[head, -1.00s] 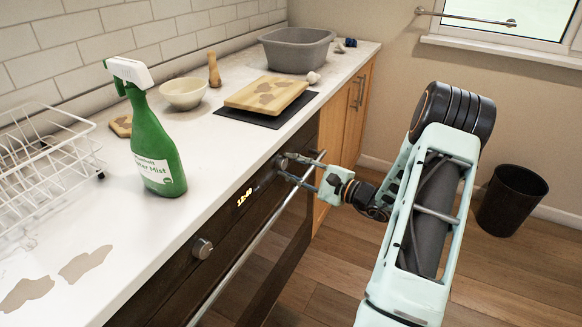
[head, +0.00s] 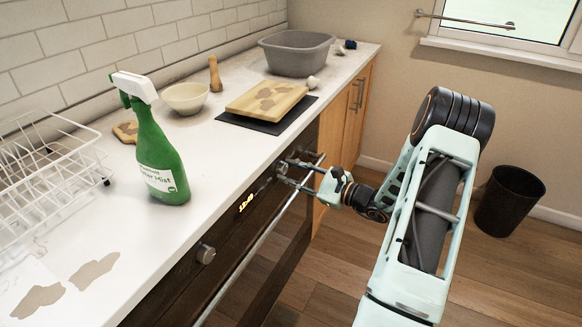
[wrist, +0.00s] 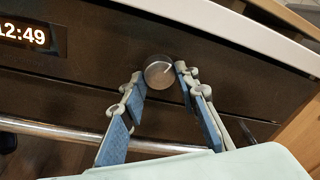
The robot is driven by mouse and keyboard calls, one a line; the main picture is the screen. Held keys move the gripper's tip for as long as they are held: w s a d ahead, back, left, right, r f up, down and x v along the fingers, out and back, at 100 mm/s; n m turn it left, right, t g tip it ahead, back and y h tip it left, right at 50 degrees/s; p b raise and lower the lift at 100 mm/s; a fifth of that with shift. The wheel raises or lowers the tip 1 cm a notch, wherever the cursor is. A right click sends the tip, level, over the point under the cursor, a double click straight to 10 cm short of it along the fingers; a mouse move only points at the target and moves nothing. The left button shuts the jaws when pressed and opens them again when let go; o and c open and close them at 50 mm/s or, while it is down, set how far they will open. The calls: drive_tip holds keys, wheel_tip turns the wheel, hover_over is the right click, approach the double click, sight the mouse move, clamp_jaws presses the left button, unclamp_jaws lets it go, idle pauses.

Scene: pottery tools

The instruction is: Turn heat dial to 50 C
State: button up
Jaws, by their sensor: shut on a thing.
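The heat dial (wrist: 160,72) is a round silver knob on the dark oven front, right of the clock in the wrist view. A pale pointer line on its face points up and right; I cannot read any temperature marks. My gripper (wrist: 161,77) has one fingertip on each side of the dial and is shut on it. In the head view my gripper (head: 282,171) is at the far end of the oven panel, and its fingers mostly hide the dial.
A second knob (head: 206,253) is at the near end of the panel, with the lit clock (head: 246,200) between. The oven's handle bar (head: 252,253) runs below the fingers. A green spray bottle (head: 160,160) stands on the counter near the edge. Floor is clear around a black bin (head: 509,202).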

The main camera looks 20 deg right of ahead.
drive_tip(key=m+p, duration=0.1)
drive_tip(key=m, duration=0.1)
drive_tip(key=m+g+p, duration=0.1)
drive_tip(key=m+p, duration=0.1)
drive_tip(key=shift+r+m, duration=0.2)
drive_tip(key=shift+m, duration=0.2)
drive_tip(key=shift+f+m+y+p, duration=0.1)
drive_tip(key=shift+m+y+p, duration=0.2)
drive_tip(key=shift+m+p, duration=0.7)
drive_tip(key=o, duration=1.1)
drive_tip(key=shift+o, duration=0.2)
drive_tip(key=v, duration=1.2)
